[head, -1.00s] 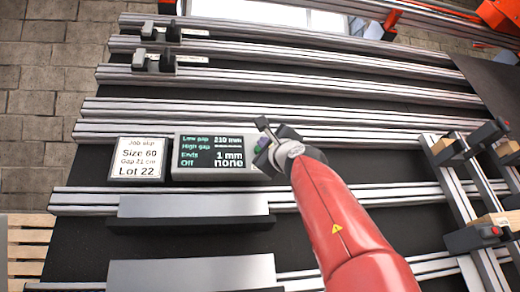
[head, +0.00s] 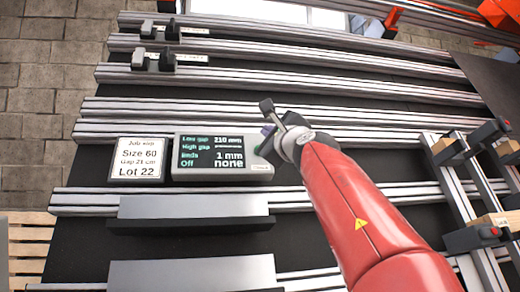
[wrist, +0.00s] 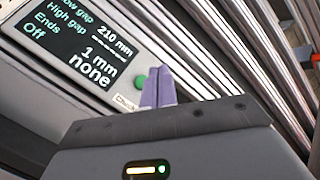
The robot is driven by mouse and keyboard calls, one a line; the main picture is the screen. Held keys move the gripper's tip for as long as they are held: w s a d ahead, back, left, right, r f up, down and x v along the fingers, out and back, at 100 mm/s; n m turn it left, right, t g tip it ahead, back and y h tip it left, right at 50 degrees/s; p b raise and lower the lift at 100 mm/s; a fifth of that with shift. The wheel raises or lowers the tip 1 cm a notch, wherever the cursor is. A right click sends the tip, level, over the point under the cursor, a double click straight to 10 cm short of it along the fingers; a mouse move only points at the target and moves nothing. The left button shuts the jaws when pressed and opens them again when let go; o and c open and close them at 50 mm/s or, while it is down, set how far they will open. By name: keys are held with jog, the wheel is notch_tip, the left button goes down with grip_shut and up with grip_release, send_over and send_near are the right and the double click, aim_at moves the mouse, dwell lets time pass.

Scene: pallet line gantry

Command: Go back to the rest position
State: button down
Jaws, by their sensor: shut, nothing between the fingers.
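My gripper (wrist: 158,88) shows in the wrist view with its two purple fingertips together and nothing between them. In the head view my gripper (head: 268,135) is partly hidden by its own body and sits just right of the readout box. The readout box (head: 222,141) reads Low gap 210 mm, Ends 1 mm, Off none; its High gap value is only dashes. It also shows in the wrist view (wrist: 62,95), with a green button (wrist: 139,82) near the fingertips. I cannot tell whether the fingers touch the box.
A job slip (head: 139,159) reads Size 60, Gap 21 cm, Lot 22. Silver rails (head: 290,85) cross the dark table. Grey plates (head: 190,206) lie in front. Clamps with wooden blocks (head: 496,220) stand at the right. Small dark stops (head: 160,60) sit on the back rails.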

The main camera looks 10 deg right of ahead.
dwell(0.6)
jog(key=s+d+f+m+g+h, duration=0.2)
jog(key=s+d+f+m+h, duration=0.25)
jog(key=f+m, duration=0.75)
jog(key=s+d+f+m+g+h, duration=0.2)
jog(key=s+d+f+m+h, duration=0.3)
jog(key=m, duration=1.3)
jog(key=s+a+f+m+g+y, duration=0.2)
jog(key=s+f+m, duration=0.4)
jog(key=f, duration=0.6)
jog(key=s+a+f+m+g+y, duration=0.2)
jog(key=s+a+f+m+g, duration=0.2)
jog(key=s+f, duration=0.5)
jog(key=s+a+f+m+g+y, duration=0.2)
jog(key=s+a+f+m+g, duration=0.2)
jog(key=f, duration=1.1)
jog(key=s+m+g, duration=0.1)
jog(key=s+m, duration=0.2)
jog(key=m, duration=0.1)
jog(key=shift+s+f+m+g, duration=0.2)
jog(key=shift+s+m+g, duration=0.1)
jog(key=shift+m, duration=0.1)
